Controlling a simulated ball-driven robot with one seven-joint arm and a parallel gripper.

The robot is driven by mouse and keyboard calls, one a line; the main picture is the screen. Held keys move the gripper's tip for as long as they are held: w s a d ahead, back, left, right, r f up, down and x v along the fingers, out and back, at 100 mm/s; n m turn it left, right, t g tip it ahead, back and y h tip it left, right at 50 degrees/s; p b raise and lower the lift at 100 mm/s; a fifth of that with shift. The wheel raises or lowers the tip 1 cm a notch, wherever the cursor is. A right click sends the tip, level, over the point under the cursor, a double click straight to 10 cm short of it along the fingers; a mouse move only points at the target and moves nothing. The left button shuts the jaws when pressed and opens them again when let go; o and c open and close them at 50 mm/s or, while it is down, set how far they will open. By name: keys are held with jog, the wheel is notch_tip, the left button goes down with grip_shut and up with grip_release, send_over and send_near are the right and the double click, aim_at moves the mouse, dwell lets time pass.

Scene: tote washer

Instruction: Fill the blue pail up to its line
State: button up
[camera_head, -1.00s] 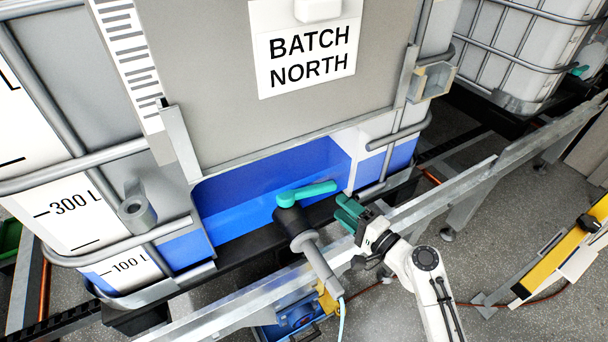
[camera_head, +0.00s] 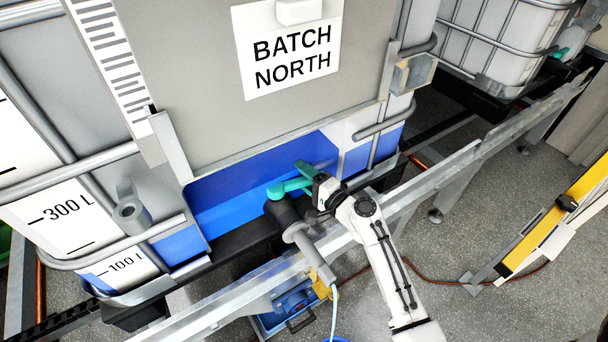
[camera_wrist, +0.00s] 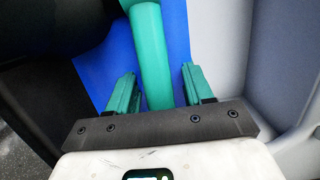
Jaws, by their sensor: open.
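A teal valve handle (camera_head: 288,187) sits on a black valve body (camera_head: 285,210) at the foot of the tank marked BATCH NORTH. A grey spout (camera_head: 310,255) runs down from the valve to a thin pale hose (camera_head: 335,300). A small blue curved edge (camera_head: 337,339) shows at the bottom of the head view by the hose, perhaps the pail; its inside and line are out of view. My gripper (camera_wrist: 158,88) is open, with the handle (camera_wrist: 150,50) between its two teal fingers. I cannot tell whether they touch it.
A galvanised rail (camera_head: 420,193) runs in front of the tank, below my arm. A blue box-like unit (camera_head: 290,308) stands under the spout. A yellow post (camera_head: 550,225) stands at the right.

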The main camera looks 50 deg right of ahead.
jog(key=shift+c, duration=0.2)
grip_shut()
dwell(0.4)
